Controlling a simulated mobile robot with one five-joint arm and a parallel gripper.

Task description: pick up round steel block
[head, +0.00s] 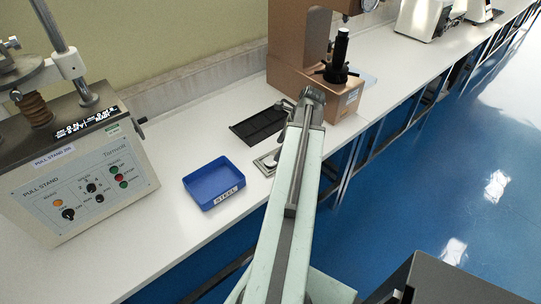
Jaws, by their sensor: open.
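A small light-grey metallic piece (267,163) lies on the white bench just left of my arm. My arm partly hides it, and I cannot tell whether it is the round steel block. No other clearly round block shows in the head view. My gripper (299,103) is at the far end of my pale green arm, above the bench, between the black tray and the brown tester. It is open, small in the view and partly covered by its own wrist. I see nothing held in it.
A blue tray (213,204) labelled STEEL stands empty at the bench front. A black slotted tray (242,133) lies farther back. The pull stand (80,185) is at left, the brown tester (343,108) behind my gripper. Bench between pull stand and black tray is clear.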

